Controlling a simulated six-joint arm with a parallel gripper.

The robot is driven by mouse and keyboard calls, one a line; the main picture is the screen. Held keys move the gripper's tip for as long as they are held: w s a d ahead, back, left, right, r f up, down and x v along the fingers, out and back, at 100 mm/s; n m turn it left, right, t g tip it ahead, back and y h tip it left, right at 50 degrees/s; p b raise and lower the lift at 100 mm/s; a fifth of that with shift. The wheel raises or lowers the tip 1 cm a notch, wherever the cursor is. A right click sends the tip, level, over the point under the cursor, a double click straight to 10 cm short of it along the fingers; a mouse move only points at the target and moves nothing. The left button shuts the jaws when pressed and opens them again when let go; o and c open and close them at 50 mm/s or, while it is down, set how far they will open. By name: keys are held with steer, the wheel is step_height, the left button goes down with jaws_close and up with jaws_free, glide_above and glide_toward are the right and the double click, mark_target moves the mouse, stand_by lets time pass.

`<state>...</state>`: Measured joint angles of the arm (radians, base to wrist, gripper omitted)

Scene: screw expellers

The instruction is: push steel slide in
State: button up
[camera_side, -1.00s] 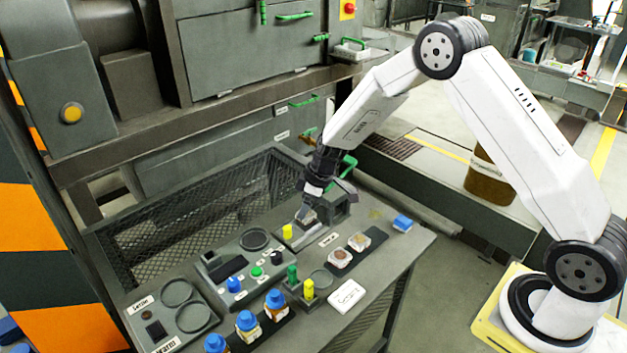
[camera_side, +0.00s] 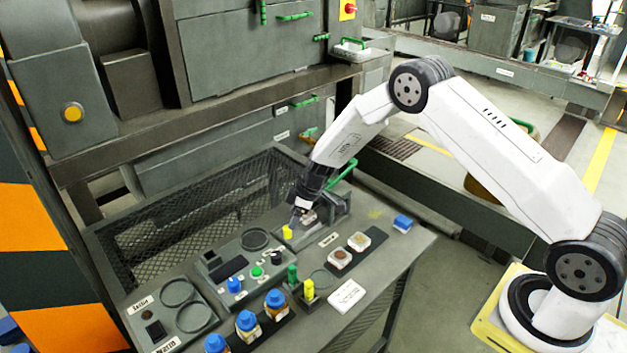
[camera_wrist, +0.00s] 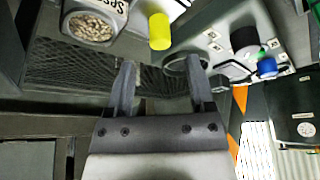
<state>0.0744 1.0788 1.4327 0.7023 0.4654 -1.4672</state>
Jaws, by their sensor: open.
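A yellow knob (camera_side: 287,232) stands at the near end of the pale steel slide by the dark housing (camera_side: 330,210) at the back of the bench. In the wrist view the yellow knob (camera_wrist: 159,31) and part of the steel slide (camera_wrist: 177,9) show at the top, beyond my fingers. My gripper (camera_side: 296,219) is just behind the knob in the side view and partly hides the slide. In the wrist view my gripper (camera_wrist: 159,80) has its two fingers apart with nothing between them. Whether a finger touches the knob is not clear.
A cup of pale seeds (camera_wrist: 92,27) is by the slide. A control panel (camera_side: 245,262) with coloured knobs, blue-capped bottles (camera_side: 247,321), two sample dishes (camera_side: 350,250) and a blue block (camera_side: 402,222) stand around. A mesh guard (camera_side: 190,225) runs along the back.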

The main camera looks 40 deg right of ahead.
steer(key=shift+x, duration=2.8)
jaws_close()
